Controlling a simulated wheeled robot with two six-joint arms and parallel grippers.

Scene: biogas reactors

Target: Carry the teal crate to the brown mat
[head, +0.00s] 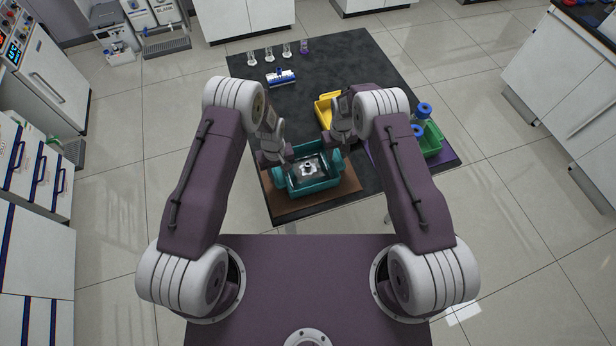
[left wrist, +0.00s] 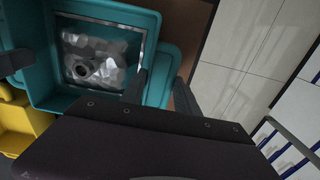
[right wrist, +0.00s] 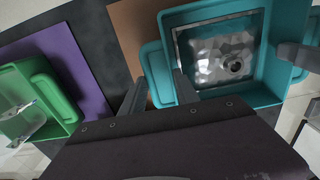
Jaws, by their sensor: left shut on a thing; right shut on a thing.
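The teal crate (head: 314,185) is over the brown mat (head: 292,204) at the table's near edge. I cannot tell whether it rests on the mat or hangs just above it. A shiny silver item (head: 309,167) lies inside the crate. My left gripper (head: 276,160) is shut on the crate's left side; its fingers (left wrist: 157,92) straddle the crate wall in the left wrist view. My right gripper (head: 338,145) is shut on the crate's right side; its fingers (right wrist: 162,92) show at the crate handle in the right wrist view. The brown mat also shows in the right wrist view (right wrist: 128,28).
A yellow crate (head: 324,112) stands behind the right gripper. A green crate (head: 431,140) with blue-capped bottles (head: 424,109) stands on a purple mat (head: 446,159) at the right. A blue-and-white item (head: 281,77) and several small vessels (head: 269,54) are at the back of the dark table (head: 345,58).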

